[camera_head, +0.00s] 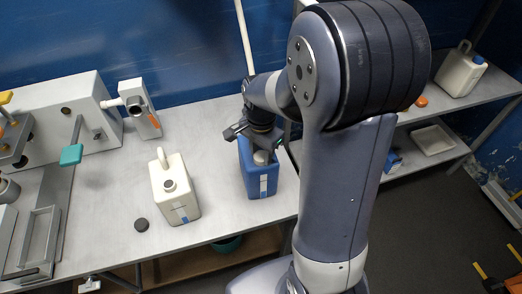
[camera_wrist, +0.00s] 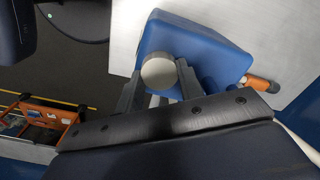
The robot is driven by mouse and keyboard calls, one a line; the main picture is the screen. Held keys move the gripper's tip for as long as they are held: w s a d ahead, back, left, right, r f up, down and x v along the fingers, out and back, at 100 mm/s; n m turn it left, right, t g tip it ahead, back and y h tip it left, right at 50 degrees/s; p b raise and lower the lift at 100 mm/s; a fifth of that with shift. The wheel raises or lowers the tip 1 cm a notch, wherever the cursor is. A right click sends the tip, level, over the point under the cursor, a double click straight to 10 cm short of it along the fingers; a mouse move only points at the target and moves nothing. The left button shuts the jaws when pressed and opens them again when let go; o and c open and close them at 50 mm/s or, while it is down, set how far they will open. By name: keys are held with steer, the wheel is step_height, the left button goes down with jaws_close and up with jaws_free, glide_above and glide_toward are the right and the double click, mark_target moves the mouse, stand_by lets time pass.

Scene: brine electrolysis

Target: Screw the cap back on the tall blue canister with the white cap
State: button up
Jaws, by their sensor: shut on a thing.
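The tall blue canister (camera_head: 259,182) stands upright on the grey bench in the head view, near its right end, with a pale label on its front. Its blue top also shows in the wrist view (camera_wrist: 205,48). A round whitish-grey cap (camera_wrist: 158,73) sits between my gripper's fingers (camera_wrist: 158,85), over one end of the canister's top. The cap also shows in the head view (camera_head: 261,157). My gripper (camera_head: 256,146) is shut on the cap from above. I cannot tell whether the cap touches the neck, as the neck is hidden.
A cream canister (camera_head: 175,192) without a cap on its neck stands to the left. A dark round cap (camera_head: 142,225) lies on the bench (camera_head: 108,205) beside it. An orange-tipped item (camera_wrist: 262,84) lies near the blue canister. Bench equipment (camera_head: 60,115) fills the left side.

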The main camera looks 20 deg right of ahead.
steer(key=shift+m, duration=1)
steer(key=m, duration=0.8)
steer(key=shift+p, duration=0.3)
steer(key=o, duration=1.3)
steer(key=shift+c, duration=0.2)
step_height(320, 180, up, 11)
steer(key=shift+f, duration=0.2)
